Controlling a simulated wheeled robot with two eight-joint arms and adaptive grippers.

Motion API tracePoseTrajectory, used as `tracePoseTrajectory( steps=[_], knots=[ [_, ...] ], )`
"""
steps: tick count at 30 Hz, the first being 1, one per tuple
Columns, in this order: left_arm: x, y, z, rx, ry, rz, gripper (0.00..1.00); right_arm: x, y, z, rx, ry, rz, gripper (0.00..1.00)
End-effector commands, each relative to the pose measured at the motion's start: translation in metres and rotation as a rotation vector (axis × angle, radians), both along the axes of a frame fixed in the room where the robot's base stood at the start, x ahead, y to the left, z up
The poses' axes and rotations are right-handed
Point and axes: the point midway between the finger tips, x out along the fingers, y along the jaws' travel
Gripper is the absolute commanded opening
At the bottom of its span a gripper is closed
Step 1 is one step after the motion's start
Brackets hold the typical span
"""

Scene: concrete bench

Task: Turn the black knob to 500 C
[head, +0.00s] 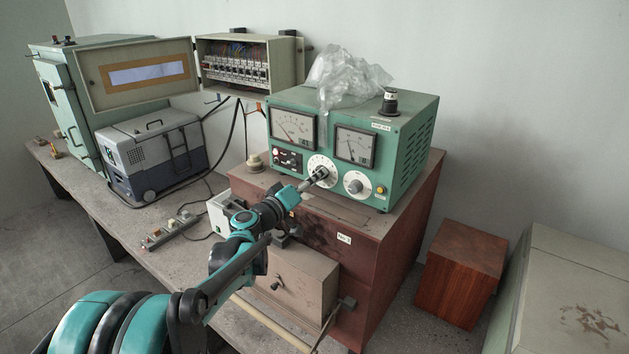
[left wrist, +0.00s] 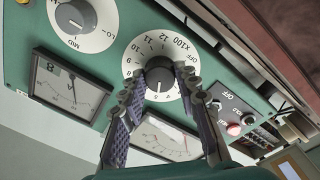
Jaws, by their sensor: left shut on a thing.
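The black knob (left wrist: 159,78) sits at the centre of a white dial plate (left wrist: 158,43) marked x100 C, on the front of a green control box (head: 396,158). The left wrist view shows it upside down. The knob's white pointer line faces the bottom of that picture, towards the mid-scale numbers near 4 and 5; the exact reading is too small to tell. My left gripper (left wrist: 157,72) is shut on the knob, one finger on each side. In the head view the left gripper (head: 314,180) reaches the same dial and covers most of the knob. My right gripper is not in view.
A second dial (head: 357,184) with a LO–MID scale is beside the first. Two needle meters (head: 293,129) are above. Crumpled clear plastic (head: 345,77) and a black cylinder (head: 390,101) sit on the box. A brown cabinet (head: 370,262) stands underneath.

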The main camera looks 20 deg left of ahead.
Motion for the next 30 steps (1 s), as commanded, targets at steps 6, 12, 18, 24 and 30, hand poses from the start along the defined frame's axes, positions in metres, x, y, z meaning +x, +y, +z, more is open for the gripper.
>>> tracePoseTrajectory(
  steps=[6, 12, 18, 24, 30],
  knots=[
    [-0.0008, -0.0007, -0.0020, 0.049, -0.015, -0.002, 0.02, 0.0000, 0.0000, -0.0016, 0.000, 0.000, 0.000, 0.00],
    [-0.0008, -0.0007, -0.0019, 0.059, -0.019, -0.003, 0.02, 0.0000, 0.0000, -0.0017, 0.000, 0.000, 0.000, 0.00],
    [-0.0009, -0.0009, -0.0019, 0.058, -0.019, -0.003, 0.02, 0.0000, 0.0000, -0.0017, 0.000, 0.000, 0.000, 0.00],
    [-0.0006, -0.0006, -0.0015, 0.057, -0.019, -0.002, 0.52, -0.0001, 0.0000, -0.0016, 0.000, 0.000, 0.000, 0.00],
    [-0.0003, -0.0003, -0.0009, 0.055, -0.019, -0.001, 0.52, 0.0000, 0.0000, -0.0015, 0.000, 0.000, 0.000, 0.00]
  ],
)
